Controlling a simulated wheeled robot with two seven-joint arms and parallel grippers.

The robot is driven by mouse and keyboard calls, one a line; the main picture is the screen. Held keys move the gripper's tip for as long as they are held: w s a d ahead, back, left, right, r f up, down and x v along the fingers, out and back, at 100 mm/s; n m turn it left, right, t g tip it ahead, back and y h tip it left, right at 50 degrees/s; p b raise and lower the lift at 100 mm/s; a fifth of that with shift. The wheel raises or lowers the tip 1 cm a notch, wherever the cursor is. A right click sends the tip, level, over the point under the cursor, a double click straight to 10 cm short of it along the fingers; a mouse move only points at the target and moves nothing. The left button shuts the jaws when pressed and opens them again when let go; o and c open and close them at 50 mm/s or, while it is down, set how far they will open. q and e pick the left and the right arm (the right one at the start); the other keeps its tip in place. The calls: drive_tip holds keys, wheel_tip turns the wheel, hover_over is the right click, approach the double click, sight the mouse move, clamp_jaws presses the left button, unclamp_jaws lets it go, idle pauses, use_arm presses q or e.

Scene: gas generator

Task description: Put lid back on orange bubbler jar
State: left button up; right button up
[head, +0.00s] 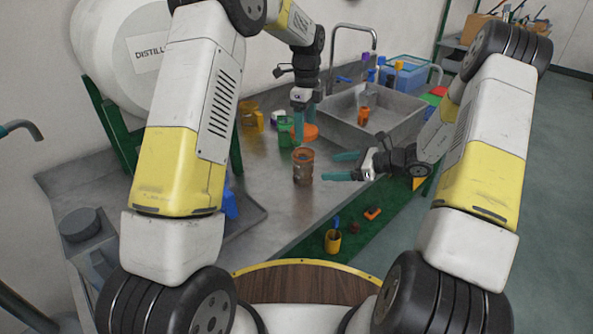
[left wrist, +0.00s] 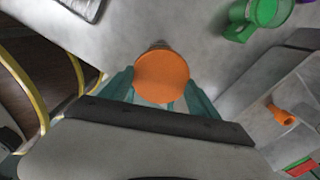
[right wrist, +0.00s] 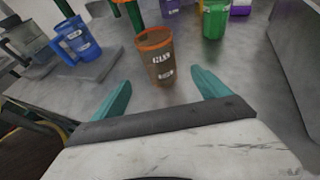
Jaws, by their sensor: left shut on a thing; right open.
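The orange bubbler jar (head: 303,167), brown and translucent with an orange rim, stands upright on the grey counter. In the right wrist view the jar (right wrist: 154,57) shows its open top and a white label. My left gripper (head: 300,128) is shut on the orange lid (head: 305,132) and holds it above and behind the jar. In the left wrist view the round lid (left wrist: 162,76) sits between the fingertips and hides most of what is below. My right gripper (head: 345,166) is open to the right of the jar, its two fingers pointing toward it, apart from it.
A green jar (head: 287,130) and a yellow jar (head: 250,114) stand behind on the counter. A metal sink (head: 345,112) with a tap is at the back right. A blue jug (right wrist: 72,38) stands left in the right wrist view.

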sight(303, 169)
drive_tip(key=x, duration=1.2)
drive_tip(key=shift+c, duration=0.5)
clamp_jaws()
use_arm(q)
drive_tip(key=shift+f, duration=2.5)
